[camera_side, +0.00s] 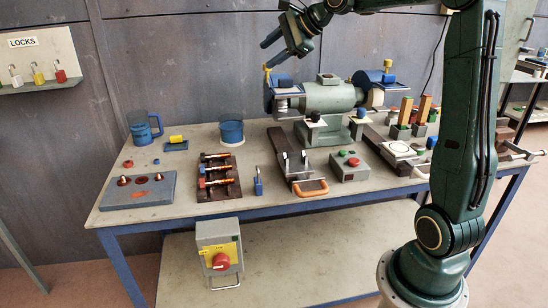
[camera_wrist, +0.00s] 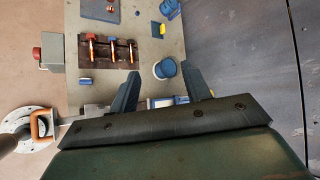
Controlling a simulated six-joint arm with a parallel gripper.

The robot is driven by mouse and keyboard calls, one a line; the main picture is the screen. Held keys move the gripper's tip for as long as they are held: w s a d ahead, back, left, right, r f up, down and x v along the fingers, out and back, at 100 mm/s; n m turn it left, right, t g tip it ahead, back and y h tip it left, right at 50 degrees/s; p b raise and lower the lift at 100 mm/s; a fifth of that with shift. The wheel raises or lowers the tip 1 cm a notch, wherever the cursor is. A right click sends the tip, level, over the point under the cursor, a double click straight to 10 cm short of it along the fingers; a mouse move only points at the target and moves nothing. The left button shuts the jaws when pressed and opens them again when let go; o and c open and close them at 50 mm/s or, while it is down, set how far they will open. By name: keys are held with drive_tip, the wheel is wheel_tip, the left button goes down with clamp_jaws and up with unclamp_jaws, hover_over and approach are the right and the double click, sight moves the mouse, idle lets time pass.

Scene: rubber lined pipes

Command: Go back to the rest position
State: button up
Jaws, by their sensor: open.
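My gripper (camera_side: 271,49) is raised above the back of the workbench (camera_side: 215,180), over the left side of the green bench machine (camera_side: 328,97) in the side view. Its two blue fingers are spread and nothing shows between them. In the side view it is close above a small yellow-topped part on the machine; I cannot tell the exact gap. In the wrist view my gripper (camera_wrist: 160,68) has its fingers apart, with the blue cup (camera_wrist: 165,69) on the bench beyond them.
The bench holds a blue mug (camera_side: 144,128), a fuse board (camera_side: 218,177), a push-button box (camera_side: 348,165) and an orange-handled switch (camera_side: 311,188). A red-knobbed box (camera_side: 220,250) hangs at the front edge. A wall shelf (camera_side: 40,86) carries padlocks. Air left of my gripper is clear.

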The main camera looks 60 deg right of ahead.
drive_tip(key=s+a+f+n+g, duration=0.2)
drive_tip(key=s+a+n, duration=0.95)
drive_tip(key=a, duration=0.35)
drive_tip(key=s+a+f+n+g, duration=0.1)
drive_tip(key=s+f+n, duration=0.3)
drive_tip(key=s, duration=0.5)
drive_tip(key=s+a+f+n+g+h, duration=0.1)
drive_tip(key=s+a+f+n, duration=0.2)
drive_tip(key=s+f+n, duration=0.2)
drive_tip(key=s+n, duration=0.2)
drive_tip(key=s, duration=0.2)
drive_tip(key=shift+s+g+h, duration=0.25)
drive_tip(key=shift+g+h, duration=0.05)
drive_tip(key=shift+g, duration=0.1)
drive_tip(key=shift+f, duration=0.1)
